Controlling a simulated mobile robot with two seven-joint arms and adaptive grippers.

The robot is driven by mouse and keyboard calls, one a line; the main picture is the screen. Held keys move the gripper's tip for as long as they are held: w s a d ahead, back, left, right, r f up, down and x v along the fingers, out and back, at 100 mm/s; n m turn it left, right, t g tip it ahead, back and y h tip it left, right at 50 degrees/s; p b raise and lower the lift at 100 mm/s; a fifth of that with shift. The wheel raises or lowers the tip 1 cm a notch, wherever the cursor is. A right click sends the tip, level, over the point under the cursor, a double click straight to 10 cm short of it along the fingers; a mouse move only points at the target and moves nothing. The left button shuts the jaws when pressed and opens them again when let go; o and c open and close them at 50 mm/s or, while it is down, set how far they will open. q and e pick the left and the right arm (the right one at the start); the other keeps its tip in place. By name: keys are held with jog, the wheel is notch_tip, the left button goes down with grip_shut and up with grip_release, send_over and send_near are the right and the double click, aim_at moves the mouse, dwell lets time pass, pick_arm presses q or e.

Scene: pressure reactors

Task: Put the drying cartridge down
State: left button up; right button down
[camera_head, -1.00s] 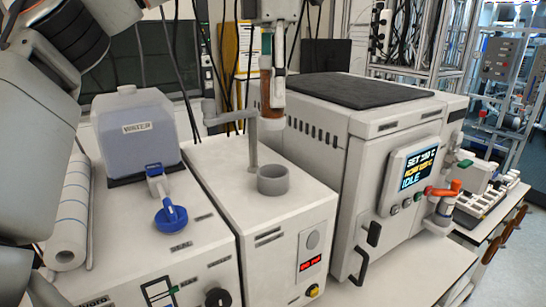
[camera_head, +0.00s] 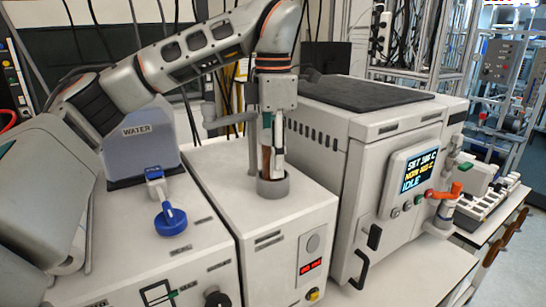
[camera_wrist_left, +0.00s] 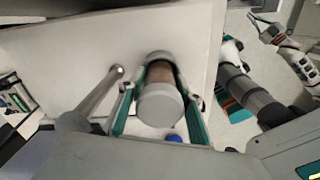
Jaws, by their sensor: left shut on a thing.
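The drying cartridge, a brown cylinder (camera_head: 266,158) with a grey end (camera_wrist_left: 160,105), is upright in my left gripper (camera_head: 273,165). The gripper points straight down and is shut on it, with teal-lined fingers either side in the left wrist view. The cartridge's lower end is at the grey round holder (camera_head: 273,188) on top of the white unit (camera_head: 222,180). The holder rim hides that end, so I cannot tell whether it touches the bottom. Part of my right arm appears to show at upper right in the left wrist view; its gripper's state is unclear.
A grey post (camera_head: 252,150) with a side arm stands close behind the holder. A water tank (camera_head: 140,150) and a blue-capped fitting (camera_head: 171,220) are to the left. A large oven-like reactor with a screen (camera_head: 416,168) stands close on the right.

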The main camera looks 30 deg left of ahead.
pick_arm(q)
jog(key=shift+f, duration=0.15)
jog(key=o, duration=1.3)
notch_tip(320, 180, up, 12)
jog(key=shift+r, duration=0.2)
